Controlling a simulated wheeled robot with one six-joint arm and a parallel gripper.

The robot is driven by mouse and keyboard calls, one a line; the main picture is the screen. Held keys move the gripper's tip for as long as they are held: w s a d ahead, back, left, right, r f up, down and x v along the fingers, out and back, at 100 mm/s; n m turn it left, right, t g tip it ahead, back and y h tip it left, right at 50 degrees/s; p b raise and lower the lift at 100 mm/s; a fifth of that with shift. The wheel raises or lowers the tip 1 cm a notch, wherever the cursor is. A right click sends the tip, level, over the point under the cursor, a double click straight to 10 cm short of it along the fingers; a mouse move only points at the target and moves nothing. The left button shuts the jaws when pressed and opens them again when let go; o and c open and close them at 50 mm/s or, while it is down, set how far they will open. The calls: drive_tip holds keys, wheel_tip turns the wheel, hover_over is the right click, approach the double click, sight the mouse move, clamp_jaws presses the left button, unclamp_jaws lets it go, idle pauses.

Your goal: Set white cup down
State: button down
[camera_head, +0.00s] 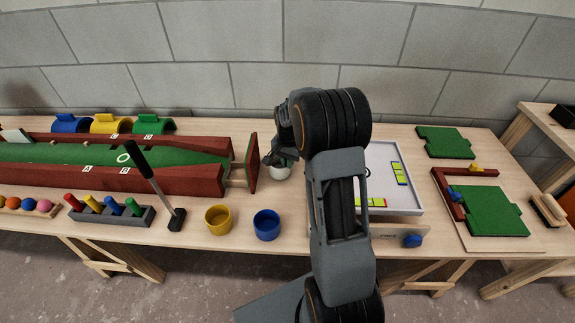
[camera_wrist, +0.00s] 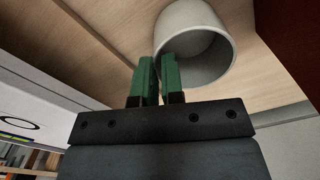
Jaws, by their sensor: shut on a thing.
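The white cup (camera_wrist: 222,62) is in the wrist view, top middle, with its open mouth toward the camera. My gripper (camera_wrist: 158,66) has its green fingers close together at the cup's left wall, shut on the rim. In the head view the cup (camera_head: 278,172) shows partly below my gripper (camera_head: 272,160), between the red end board and the white tray. My arm hides part of this area. Whether the cup touches the wooden table top (camera_head: 285,210) I cannot tell.
A yellow cup (camera_head: 218,219) and a blue cup (camera_head: 266,225) stand near the front edge. The red end board (camera_head: 252,163) of the green lane is close left of the white cup. The white tray (camera_head: 405,205) is to the right, partly behind my arm.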

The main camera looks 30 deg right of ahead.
sight(288, 174)
drive_tip(key=shift+f, duration=0.55)
drive_tip(key=shift+f, duration=0.1)
drive_tip(key=c, duration=1.3)
unclamp_jaws()
drive_tip(key=shift+o, duration=0.2)
wheel_tip(288, 174, up, 12)
drive_tip(key=p, duration=0.2)
drive_tip(key=s+a+r+n+t, duration=0.1)
drive_tip(key=s+a+n, duration=0.4)
drive_tip(key=s, duration=0.5)
drive_tip(key=s+a+r+n+t, duration=0.2)
drive_tip(key=s+a+n, duration=0.3)
drive_tip(key=s, duration=0.5)
drive_tip(key=shift+a+r, duration=0.2)
drive_tip(key=shift+a, duration=0.5)
